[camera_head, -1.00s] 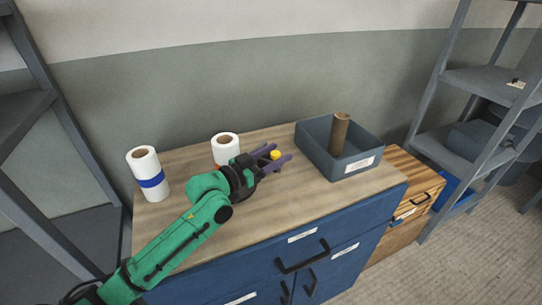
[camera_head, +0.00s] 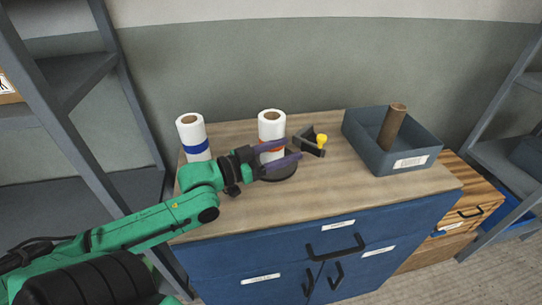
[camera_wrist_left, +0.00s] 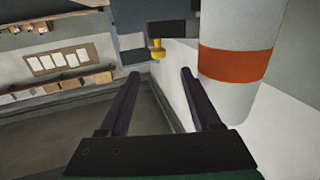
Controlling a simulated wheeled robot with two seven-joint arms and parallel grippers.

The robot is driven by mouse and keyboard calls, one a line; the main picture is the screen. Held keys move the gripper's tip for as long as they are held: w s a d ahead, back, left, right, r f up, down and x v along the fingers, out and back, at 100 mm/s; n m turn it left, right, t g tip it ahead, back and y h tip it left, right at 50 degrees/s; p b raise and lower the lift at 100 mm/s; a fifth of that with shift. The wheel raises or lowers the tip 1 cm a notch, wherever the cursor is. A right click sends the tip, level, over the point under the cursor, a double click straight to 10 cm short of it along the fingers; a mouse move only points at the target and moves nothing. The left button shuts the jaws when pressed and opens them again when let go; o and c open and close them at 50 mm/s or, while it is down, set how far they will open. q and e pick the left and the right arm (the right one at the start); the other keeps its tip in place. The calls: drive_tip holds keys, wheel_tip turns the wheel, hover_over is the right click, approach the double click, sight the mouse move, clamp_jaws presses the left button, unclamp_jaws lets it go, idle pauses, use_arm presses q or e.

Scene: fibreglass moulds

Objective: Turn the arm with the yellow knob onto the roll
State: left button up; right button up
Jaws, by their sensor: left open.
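A white roll with an orange-red band (camera_head: 271,126) stands upright on a round dark base (camera_head: 281,173) on the wooden tabletop. The dark arm (camera_head: 304,145) with the yellow knob (camera_head: 322,140) is to the right of the roll, apart from it. My left gripper (camera_head: 292,149) is open and empty, its fingers in front of the roll and pointing right, with the knob beyond the tips. In the left wrist view, the yellow knob (camera_wrist_left: 157,48) shows beyond the two spread fingers (camera_wrist_left: 160,74), and the banded roll (camera_wrist_left: 232,65) is right of them. My right gripper is not seen.
A white roll with a blue band (camera_head: 193,137) stands at the table's left. A grey bin (camera_head: 390,157) holding a brown tube (camera_head: 392,126) is at the right. The front right tabletop (camera_head: 370,190) is clear. Grey shelves flank the table.

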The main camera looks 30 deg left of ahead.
use_arm(q)
drive_tip(key=v, duration=0.3)
drive_tip(key=shift+s, duration=0.3)
